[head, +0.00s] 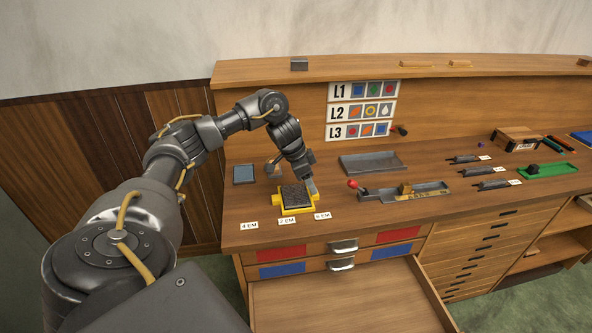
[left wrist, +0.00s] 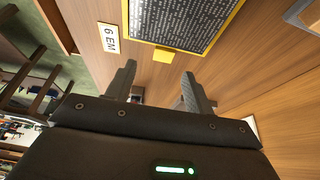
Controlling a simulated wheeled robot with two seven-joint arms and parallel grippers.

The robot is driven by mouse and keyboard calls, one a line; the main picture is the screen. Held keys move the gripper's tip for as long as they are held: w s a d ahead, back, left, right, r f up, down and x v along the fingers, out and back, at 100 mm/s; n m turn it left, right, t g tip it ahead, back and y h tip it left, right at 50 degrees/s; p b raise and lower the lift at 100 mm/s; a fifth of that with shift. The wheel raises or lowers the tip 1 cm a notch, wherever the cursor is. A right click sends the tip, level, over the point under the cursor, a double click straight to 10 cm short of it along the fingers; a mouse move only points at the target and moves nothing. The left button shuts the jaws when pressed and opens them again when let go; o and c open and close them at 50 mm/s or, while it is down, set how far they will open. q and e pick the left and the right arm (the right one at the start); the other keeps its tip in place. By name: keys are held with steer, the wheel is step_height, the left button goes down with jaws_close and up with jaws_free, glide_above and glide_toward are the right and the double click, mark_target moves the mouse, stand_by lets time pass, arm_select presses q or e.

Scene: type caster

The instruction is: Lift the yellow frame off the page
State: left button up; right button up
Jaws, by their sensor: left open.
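The yellow frame (head: 277,203) lies flat on the bench top around a dark grey page of type (head: 295,194), with yellow tabs at its sides. In the left wrist view the frame's edge (left wrist: 231,29) and one tab show near the top, with the page (left wrist: 175,18) inside it. My left gripper (head: 313,187) is just to the right of the frame. In the left wrist view its two fingers (left wrist: 159,82) are apart and empty, with the tab ahead between them. I cannot tell its exact height. My right gripper is not in view.
White size labels (head: 286,220) lie along the bench's front edge. A grey tray with a red knob (head: 352,184) stands to the right, an empty grey tray (head: 372,162) behind it. A blue-grey plate (head: 244,174) lies at left. A drawer (head: 345,300) stands open below.

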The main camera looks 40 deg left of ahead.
arm_select(q)
steer(key=shift+s+a+f, duration=0.1)
steer(key=shift+f, duration=0.25)
steer(key=x, duration=0.2)
steer(key=p+x, duration=0.1)
steer(key=shift+w+f+p, duration=0.3)
steer(key=shift+w, duration=0.1)
steer(key=shift+w+f, duration=0.15)
steer(key=shift+f, duration=0.25)
steer(key=shift+c, duration=1)
steer(key=c, duration=0.9)
steer(key=shift+r, duration=0.1)
steer(key=shift+c, duration=0.2)
